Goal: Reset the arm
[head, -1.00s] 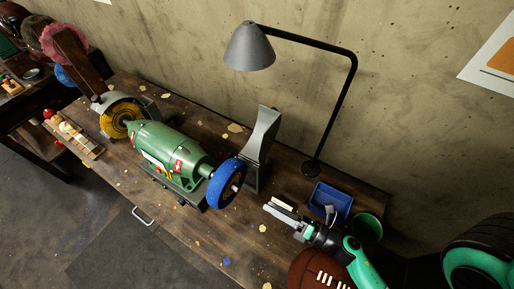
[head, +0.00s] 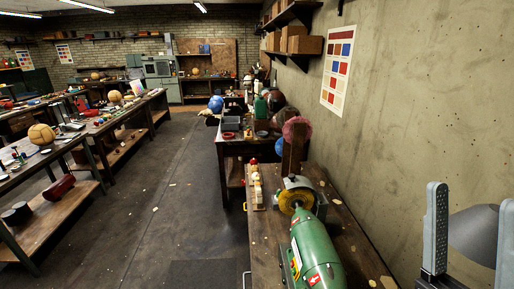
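One gripper (head: 471,212) stands at the lower right of the head view, fingers pointing up. I take it as my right gripper, since it is at the right side, though its arm is out of frame. Its two grey fingers are spread wide, with no held object between them. The grey lamp shade (head: 474,236) shows behind the gap. My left gripper is not in view. The green grinding machine (head: 315,250) with its yellow wheel (head: 295,201) is on the workbench (head: 345,222), left of the gripper. No leather ball shows in the gripper.
A bench with dark items (head: 232,150) stands beyond the machine. A concrete wall (head: 420,100) runs along the right. Shelved benches on the left hold a tan ball (head: 41,134) and other goods. The floor aisle (head: 185,200) between is clear.

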